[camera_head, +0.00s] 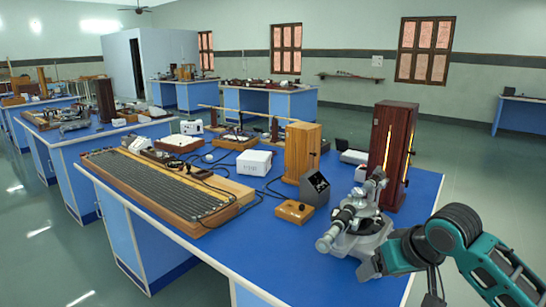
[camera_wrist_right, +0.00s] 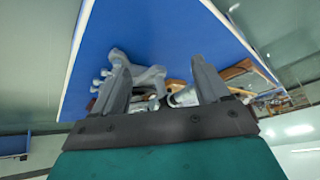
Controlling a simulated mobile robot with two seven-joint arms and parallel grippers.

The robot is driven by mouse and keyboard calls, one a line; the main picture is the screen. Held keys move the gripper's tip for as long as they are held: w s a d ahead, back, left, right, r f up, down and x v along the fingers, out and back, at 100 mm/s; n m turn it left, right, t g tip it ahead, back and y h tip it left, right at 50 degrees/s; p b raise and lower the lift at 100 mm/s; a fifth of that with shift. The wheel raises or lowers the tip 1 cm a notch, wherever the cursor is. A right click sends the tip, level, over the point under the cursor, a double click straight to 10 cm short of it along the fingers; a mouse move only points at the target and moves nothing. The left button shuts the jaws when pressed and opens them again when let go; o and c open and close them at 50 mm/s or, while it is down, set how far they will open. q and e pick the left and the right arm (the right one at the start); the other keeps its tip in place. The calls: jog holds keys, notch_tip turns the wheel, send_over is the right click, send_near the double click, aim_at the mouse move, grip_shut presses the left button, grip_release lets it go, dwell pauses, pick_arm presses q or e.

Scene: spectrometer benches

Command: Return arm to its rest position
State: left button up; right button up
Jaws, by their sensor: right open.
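My right arm (camera_head: 470,240), teal and dark grey, comes in from the right edge in the head view. Its gripper (camera_head: 371,267) is low beside the grey base of the spectrometer (camera_head: 359,222), at the bench's near right. In the right wrist view the right gripper (camera_wrist_right: 160,68) has its two dark fingers spread apart, with nothing clamped between them. Parts of the spectrometer (camera_wrist_right: 184,97) show beyond and between the fingers. Whether the gripper touches the base cannot be told. My left gripper is in neither view.
The blue bench top (camera_head: 260,230) carries a tall dark wooden lamp housing (camera_head: 392,150) with a lit slit, a lighter wooden box (camera_head: 302,150), a small black meter (camera_head: 315,187) and a long wire board (camera_head: 165,190). Bare bench lies left of the spectrometer. Open floor lies right of the bench.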

jog(key=s+a+f+t+y, duration=0.1)
jog(key=s+a+f+t, duration=0.2)
jog(key=f, duration=0.7)
jog(key=s+f+t, duration=0.1)
jog(key=s+f, duration=0.5)
jog(key=s, duration=0.3)
jog(key=s+f+t+h, duration=0.1)
jog(key=s+f, duration=0.5)
jog(key=s, duration=0.3)
jog(key=shift+s+a+n+h, duration=0.15)
jog(key=shift+a+n+h, duration=0.15)
jog(key=shift+a, duration=0.15)
jog(key=shift+f, duration=0.1)
